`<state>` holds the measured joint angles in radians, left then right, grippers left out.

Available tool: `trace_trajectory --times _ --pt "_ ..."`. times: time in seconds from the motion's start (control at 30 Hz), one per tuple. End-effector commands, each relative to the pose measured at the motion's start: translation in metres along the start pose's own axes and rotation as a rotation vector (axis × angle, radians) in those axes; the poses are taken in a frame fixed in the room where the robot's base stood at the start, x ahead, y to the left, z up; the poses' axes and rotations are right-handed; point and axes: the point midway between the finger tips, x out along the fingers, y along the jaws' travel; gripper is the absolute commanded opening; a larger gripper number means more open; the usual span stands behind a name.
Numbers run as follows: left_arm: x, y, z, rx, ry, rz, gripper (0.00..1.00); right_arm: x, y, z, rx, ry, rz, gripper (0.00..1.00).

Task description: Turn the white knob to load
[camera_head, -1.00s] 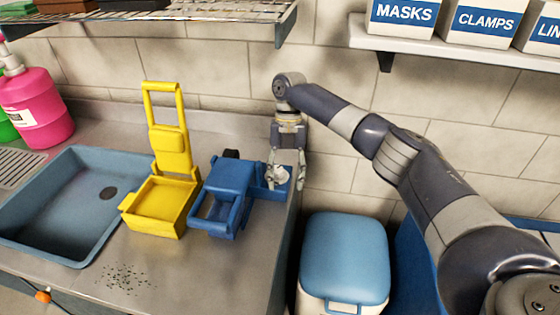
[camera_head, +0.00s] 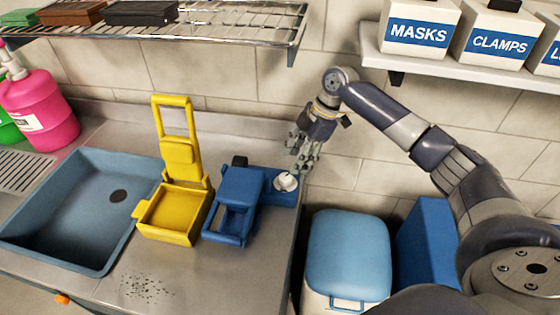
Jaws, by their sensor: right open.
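The white knob (camera_head: 286,181) sits on top of a low blue block at the right end of the blue device (camera_head: 236,203), close to the counter's right edge. The knob is fully visible. Its pointer setting is too small to read. My right gripper (camera_head: 302,166) is above and slightly right of the knob, apart from it, with its fingers open, empty and pointing down. My left gripper is not in view.
A yellow device (camera_head: 174,212) with a raised lid stands left of the blue one, beside the sink (camera_head: 62,215). A blue-lidded bin (camera_head: 347,252) stands right of the counter. A wire shelf (camera_head: 230,30) and a box shelf (camera_head: 450,70) hang above.

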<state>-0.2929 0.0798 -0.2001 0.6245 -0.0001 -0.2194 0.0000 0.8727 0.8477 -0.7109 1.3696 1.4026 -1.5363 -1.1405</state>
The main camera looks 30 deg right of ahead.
Motion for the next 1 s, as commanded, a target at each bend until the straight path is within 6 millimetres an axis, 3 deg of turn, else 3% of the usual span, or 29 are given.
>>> trace_trajectory --times 0.2,0.57,0.97,1.0 --pt "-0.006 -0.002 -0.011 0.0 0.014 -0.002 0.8 0.007 0.0 0.0 0.044 0.005 0.011 0.5" --pt "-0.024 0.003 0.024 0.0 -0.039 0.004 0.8 0.06 0.001 0.0 0.042 0.005 0.011 0.5" --pt "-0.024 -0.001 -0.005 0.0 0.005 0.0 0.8 0.072 0.001 0.001 0.041 0.004 0.013 0.5" --pt "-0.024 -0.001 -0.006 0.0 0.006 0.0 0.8 0.072 0.001 0.001 0.04 0.004 0.013 0.45"
